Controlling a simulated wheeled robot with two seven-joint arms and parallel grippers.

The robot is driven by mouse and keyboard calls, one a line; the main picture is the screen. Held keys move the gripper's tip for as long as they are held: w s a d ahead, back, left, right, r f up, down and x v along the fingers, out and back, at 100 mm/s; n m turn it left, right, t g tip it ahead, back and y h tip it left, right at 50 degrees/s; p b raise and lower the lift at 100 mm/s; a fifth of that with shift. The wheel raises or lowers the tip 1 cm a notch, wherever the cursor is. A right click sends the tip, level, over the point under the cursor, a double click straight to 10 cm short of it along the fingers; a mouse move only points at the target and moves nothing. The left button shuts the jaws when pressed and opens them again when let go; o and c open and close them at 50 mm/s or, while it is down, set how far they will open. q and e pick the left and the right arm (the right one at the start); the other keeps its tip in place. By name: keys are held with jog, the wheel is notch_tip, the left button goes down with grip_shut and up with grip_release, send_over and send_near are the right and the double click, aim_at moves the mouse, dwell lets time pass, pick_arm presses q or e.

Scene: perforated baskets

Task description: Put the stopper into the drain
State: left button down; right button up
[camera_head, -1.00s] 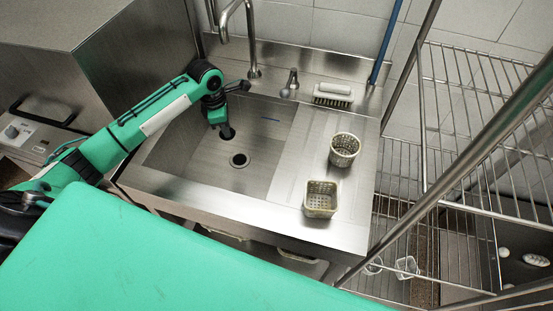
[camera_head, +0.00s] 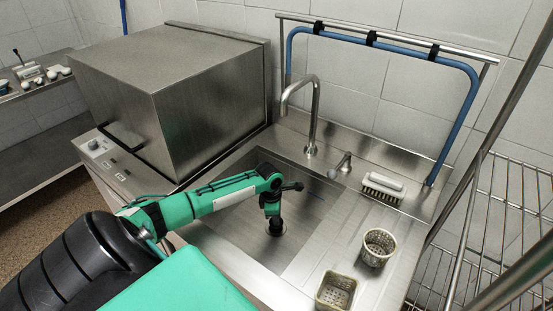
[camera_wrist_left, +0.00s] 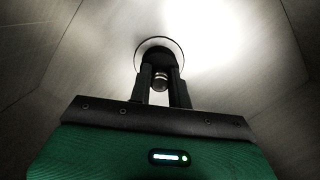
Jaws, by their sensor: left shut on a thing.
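The drain (camera_wrist_left: 178,46) is a round ring in the sink floor, in the upper middle of the left wrist view. The dark stopper (camera_wrist_left: 157,55) with its shiny metal knob (camera_wrist_left: 160,80) lines up with the drain and covers much of it. My left gripper (camera_wrist_left: 161,90) is shut on the stopper's knob, one finger on each side. In the head view my left gripper (camera_head: 275,220) points down into the sink, right at the drain, and hides most of it. I cannot tell how deep the stopper sits. My right gripper is not in view.
The sink basin (camera_head: 237,238) is otherwise empty. A tall faucet (camera_head: 313,120) and a small lever (camera_head: 341,166) stand behind it. A brush (camera_head: 383,188), a round perforated basket (camera_head: 377,247) and a square one (camera_head: 336,291) are on the right counter. A steel box (camera_head: 175,85) stands to the left.

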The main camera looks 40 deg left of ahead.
pick_arm(q)
jog(key=shift+f, duration=1.35)
jog(key=c, duration=1.3)
grip_release()
jog(key=shift+f, duration=0.15)
notch_tip(320, 180, up, 12)
jog(key=s+a, duration=0.1)
jog(key=shift+a, duration=0.1)
